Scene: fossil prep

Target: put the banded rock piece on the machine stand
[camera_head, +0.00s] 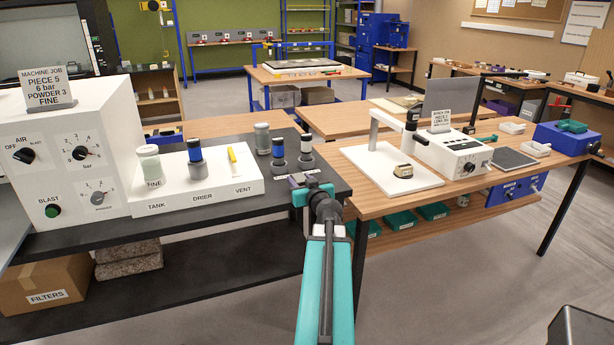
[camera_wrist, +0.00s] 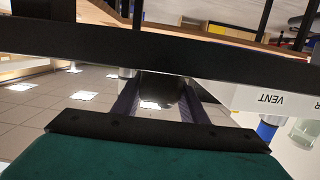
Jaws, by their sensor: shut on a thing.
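My gripper (camera_head: 311,190) is over the right end of the black bench. In the wrist view its fingers (camera_wrist: 165,98) are shut on a dark thing (camera_wrist: 170,88), mostly hidden; I cannot tell what it is. A small beige rock piece with dark parts (camera_head: 403,170) sits on the white base plate (camera_head: 372,183) of a stand with an upright post (camera_head: 374,133), on the wooden bench to the right. Its bands are too small to make out. My gripper is left of this plate, apart from it.
Left is a white blasting machine (camera_head: 75,150) with a low white platform (camera_head: 225,188) bearing a FINE jar (camera_head: 150,165) and a blue-topped bottle (camera_head: 196,158). Dark-topped bottles (camera_head: 306,152) stand just behind my gripper. A white instrument (camera_head: 452,152) stands right of the plate.

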